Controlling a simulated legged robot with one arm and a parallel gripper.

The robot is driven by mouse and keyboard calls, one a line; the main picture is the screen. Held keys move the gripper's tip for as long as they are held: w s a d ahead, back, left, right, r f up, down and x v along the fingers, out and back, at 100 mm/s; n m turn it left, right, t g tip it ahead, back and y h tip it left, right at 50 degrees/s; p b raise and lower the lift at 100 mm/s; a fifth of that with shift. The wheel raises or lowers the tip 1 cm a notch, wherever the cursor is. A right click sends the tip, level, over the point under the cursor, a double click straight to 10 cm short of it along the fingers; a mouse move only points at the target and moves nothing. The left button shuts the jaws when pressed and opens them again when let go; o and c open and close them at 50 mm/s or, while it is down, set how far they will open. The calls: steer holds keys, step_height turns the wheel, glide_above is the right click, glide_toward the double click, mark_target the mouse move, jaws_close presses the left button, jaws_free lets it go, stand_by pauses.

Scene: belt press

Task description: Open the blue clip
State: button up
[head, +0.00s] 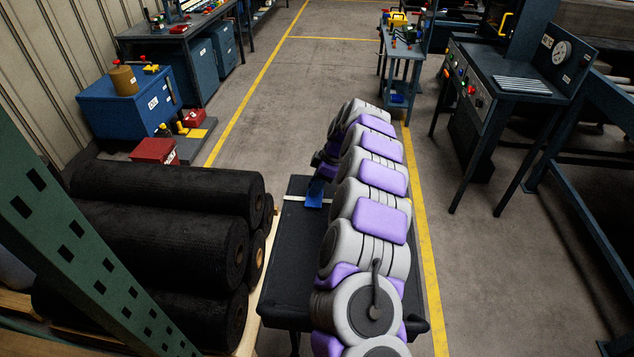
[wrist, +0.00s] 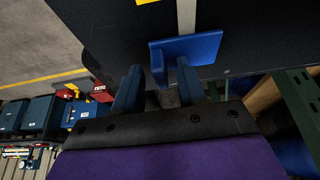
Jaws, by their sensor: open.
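The blue clip (head: 314,199) sits on a pale strip at the far left part of the black bench top (head: 285,235). In the wrist view the clip (wrist: 200,48) shows as a flat blue plate with a short upright tab at its left end. My gripper (wrist: 159,68) is open, with its two dark blue fingers apart on either side of that tab. I cannot tell whether either finger touches the clip. In the head view my gripper (head: 319,179) is partly hidden by my grey and purple arm.
Black rolls (head: 150,220) are stacked left of the bench, with a green perforated post (head: 70,240) in front. A control console (head: 500,85) stands at the right. Open floor with yellow lines (head: 430,270) lies beyond and right of the bench.

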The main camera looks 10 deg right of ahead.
steer(key=shift+c, duration=0.4)
jaws_close()
